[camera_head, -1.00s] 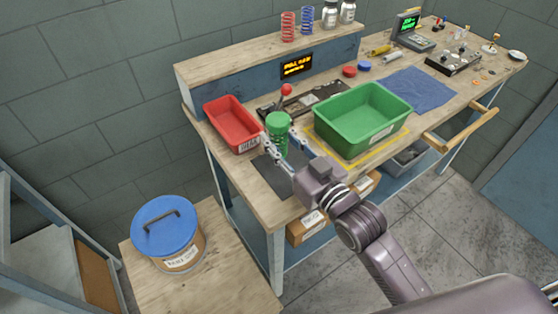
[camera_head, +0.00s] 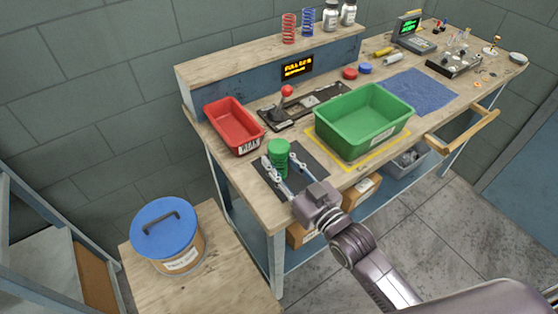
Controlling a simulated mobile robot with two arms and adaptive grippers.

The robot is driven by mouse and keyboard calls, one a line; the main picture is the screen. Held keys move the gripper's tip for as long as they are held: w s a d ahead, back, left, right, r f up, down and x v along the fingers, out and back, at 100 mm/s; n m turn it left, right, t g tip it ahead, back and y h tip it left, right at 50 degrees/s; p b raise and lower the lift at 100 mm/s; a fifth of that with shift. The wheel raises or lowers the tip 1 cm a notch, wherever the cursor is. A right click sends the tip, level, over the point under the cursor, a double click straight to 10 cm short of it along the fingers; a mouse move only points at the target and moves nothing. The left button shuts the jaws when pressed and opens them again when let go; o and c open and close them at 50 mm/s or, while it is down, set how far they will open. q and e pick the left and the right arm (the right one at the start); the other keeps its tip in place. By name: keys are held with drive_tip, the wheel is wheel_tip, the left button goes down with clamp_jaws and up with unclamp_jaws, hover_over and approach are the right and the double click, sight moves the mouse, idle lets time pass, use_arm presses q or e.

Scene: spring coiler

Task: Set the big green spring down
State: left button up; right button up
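The big green spring (camera_head: 279,160) stands upright on the dark mat (camera_head: 311,158) at the front left of the workbench, between the red bin and the green bin. My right gripper (camera_head: 281,164) reaches in from the front right, with one finger on each side of the spring. The fingers look spread wider than the spring, and a small gap shows at its right side. The spring's lower part is partly hidden by the fingers. My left gripper is not in view.
The red bin (camera_head: 219,108) stands left of the mat, and the green bin (camera_head: 351,150) stands close on the right. A lever press (camera_head: 287,101) is behind. The blue cloth (camera_head: 425,92) lies further right. A blue-lidded tub (camera_head: 163,240) stands on the lower table.

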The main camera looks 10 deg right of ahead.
drive_tip(key=o, duration=0.3)
drive_tip(key=shift+o, duration=0.2)
drive_tip(key=shift+r, duration=0.1)
drive_tip(key=b+v, duration=0.1)
drive_tip(key=v, duration=0.9)
drive_tip(key=shift+s+d, duration=0.15)
drive_tip(key=shift+s, duration=0.15)
drive_tip(key=shift+s+d, duration=0.25)
drive_tip(key=shift+s, duration=0.35)
